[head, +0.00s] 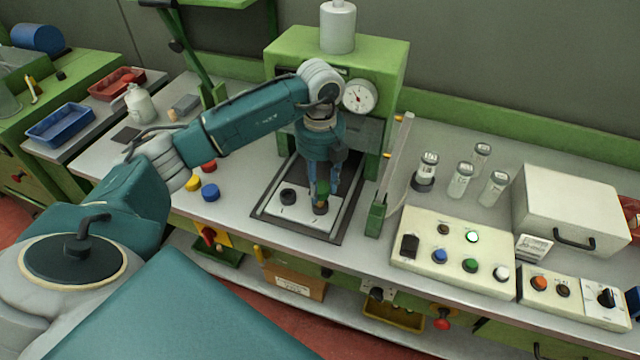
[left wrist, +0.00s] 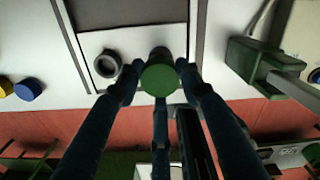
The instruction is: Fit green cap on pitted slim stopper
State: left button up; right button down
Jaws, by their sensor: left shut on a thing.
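My left gripper (head: 322,182) points down over the white plate (head: 307,217) of the green press. It is shut on the green cap (head: 322,188), whose round top faces the camera in the left wrist view (left wrist: 158,80). Just below the cap in the head view is a dark brownish piece (head: 320,208) on the plate, seemingly the stopper in a black holder. The cap and fingers hide most of it, so pits and any contact cannot be told. An empty-looking black ring (head: 288,196) stands to its left, also in the left wrist view (left wrist: 108,64).
Red (head: 209,166), yellow (head: 193,183) and blue (head: 210,192) caps lie left of the plate. The green press (head: 390,70) rises behind. A green stand (head: 377,215) and a button panel (head: 453,252) are at right, with several glass vials (head: 460,180) behind the panel.

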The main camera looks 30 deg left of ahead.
aim_at(320, 187)
pick_arm(q)
jog(key=shift+f+b, duration=0.9)
jog(key=shift+f, duration=0.35)
dwell(1.3)
jog(key=o, duration=0.9)
jog(key=shift+c, duration=0.2)
notch_tip(320, 187, up, 12)
dwell(0.3)
